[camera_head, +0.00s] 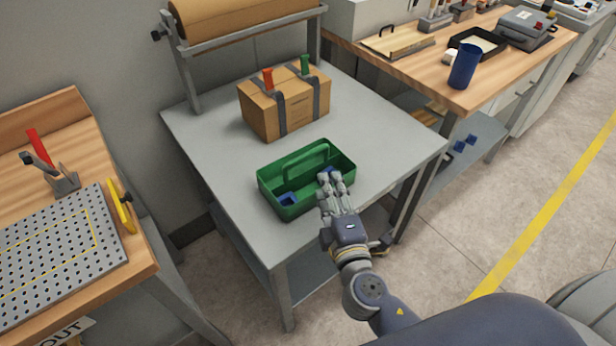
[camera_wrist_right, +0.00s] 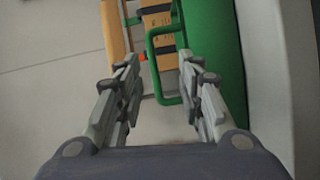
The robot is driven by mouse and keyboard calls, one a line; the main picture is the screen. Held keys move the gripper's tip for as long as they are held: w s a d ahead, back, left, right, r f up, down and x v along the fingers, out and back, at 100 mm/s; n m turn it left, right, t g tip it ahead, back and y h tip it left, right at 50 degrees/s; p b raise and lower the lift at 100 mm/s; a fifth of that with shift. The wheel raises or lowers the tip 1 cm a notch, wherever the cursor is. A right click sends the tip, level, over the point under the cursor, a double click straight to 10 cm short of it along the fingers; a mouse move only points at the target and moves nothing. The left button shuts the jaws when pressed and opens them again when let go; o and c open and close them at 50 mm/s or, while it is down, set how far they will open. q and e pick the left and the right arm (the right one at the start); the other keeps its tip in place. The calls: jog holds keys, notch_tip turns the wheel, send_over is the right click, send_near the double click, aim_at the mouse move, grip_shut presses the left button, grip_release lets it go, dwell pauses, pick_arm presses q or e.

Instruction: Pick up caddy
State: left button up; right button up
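The green caddy (camera_head: 278,206) stands upright on the grey table, with a raised loop handle (camera_head: 306,160) and blue items in it. My right gripper (camera_head: 330,178) reaches in over the caddy's near right side, fingers pointing toward the handle. In the right wrist view my right gripper (camera_wrist_right: 157,68) has its fingers spread apart, with the caddy's handle (camera_wrist_right: 152,60) seen ahead between them and the green caddy wall (camera_wrist_right: 220,50) beside the right finger. I cannot tell whether a finger touches the caddy. My left gripper is not in view.
A cardboard box (camera_head: 268,112) with grey straps stands behind the caddy on the grey table (camera_head: 385,135), below a paper roll rack. A wooden bench with a perforated plate (camera_head: 55,245) is at left. Another bench with a blue cup (camera_head: 464,66) is at right.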

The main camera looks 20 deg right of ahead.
aim_at(307, 155)
jog(key=shift+w+a+r+n+t+y+p, duration=0.25)
jog(key=shift+w+p, duration=0.35)
jog(key=shift+w, duration=1.25)
jog(key=shift+w+a+n+g+y+p, duration=0.15)
jog(key=shift+w+a+n+p, duration=0.3)
jog(key=shift+w, duration=1.45)
jog(key=shift+w+a+r+n+t+y+p, duration=0.2)
jog(key=shift+w+p, duration=0.5)
jog(key=shift+w, duration=1.15)
jog(key=shift+d, duration=0.1)
grip_shut()
